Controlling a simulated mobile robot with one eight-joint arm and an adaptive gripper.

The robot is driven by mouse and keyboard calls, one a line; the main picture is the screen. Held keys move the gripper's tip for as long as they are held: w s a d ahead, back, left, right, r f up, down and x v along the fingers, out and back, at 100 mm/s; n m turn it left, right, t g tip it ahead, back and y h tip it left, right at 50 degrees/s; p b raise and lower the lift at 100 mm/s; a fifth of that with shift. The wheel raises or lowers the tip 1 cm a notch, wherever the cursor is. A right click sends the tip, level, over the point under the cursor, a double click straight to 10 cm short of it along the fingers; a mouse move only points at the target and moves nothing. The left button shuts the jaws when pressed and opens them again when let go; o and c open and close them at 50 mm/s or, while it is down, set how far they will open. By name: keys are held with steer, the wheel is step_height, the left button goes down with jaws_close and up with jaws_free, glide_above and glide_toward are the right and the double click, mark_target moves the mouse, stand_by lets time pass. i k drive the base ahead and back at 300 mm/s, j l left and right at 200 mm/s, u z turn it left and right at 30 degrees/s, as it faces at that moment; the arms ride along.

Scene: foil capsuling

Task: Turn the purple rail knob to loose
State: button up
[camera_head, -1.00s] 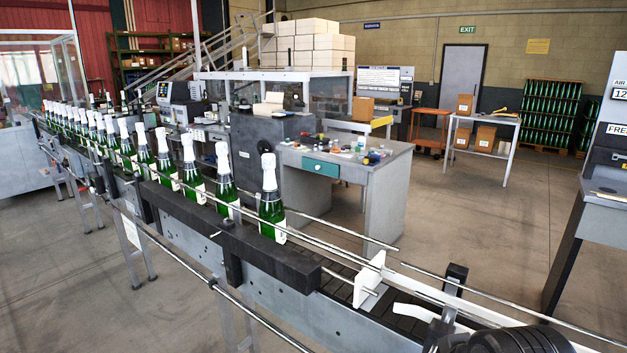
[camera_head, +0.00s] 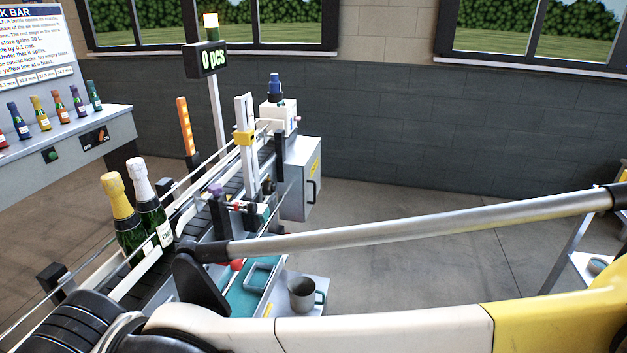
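A small purple knob (camera_head: 215,190) shows on top of a dark post beside the conveyor rail, left of centre. It is small in the picture, and I cannot tell which setting it is turned to. My arm crosses the lower and right part of the view, with a silver tube running to the right edge. My gripper's fingers are not in view, so I cannot see what they hold.
Two bottles, one gold-topped (camera_head: 117,200) and one white-topped (camera_head: 145,190), stand on the conveyor left of the knob. A metal mug (camera_head: 302,294) stands on a side shelf. Open floor lies right of the conveyor.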

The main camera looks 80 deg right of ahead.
mark_target(214, 189)
steer(key=z, duration=2.3)
